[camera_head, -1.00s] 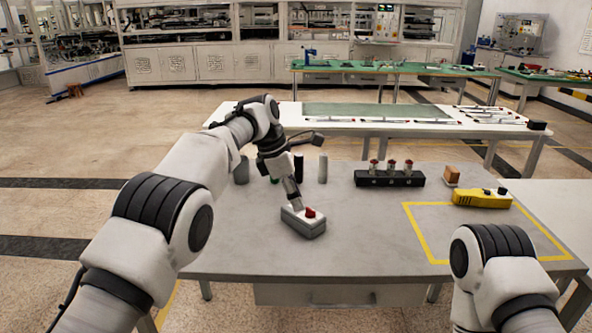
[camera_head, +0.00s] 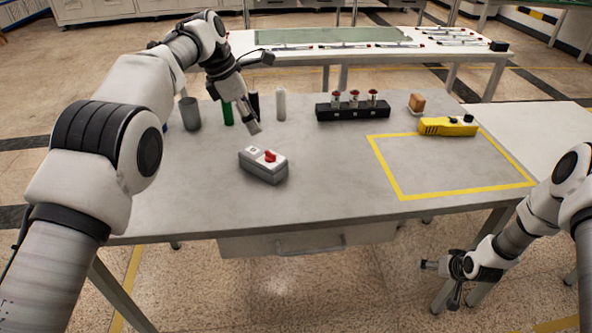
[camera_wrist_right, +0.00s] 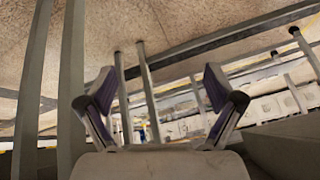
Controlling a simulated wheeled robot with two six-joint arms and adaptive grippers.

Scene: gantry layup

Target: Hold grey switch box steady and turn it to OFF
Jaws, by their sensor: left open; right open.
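The grey switch box (camera_head: 264,172) with a red knob (camera_head: 270,156) lies on the left-middle of the grey table. The knob's exact setting is too small to read. My left gripper (camera_head: 256,128) is open and empty, behind and above the box, and looks apart from it. My right gripper (camera_head: 438,284) is open and empty, low in front of the table's front edge, far from the box. In the right wrist view its two fingers (camera_wrist_right: 160,90) are spread, with floor and table legs beyond; the box is not seen there.
Several cylinders, including a green one (camera_head: 228,114), stand behind the switch box.

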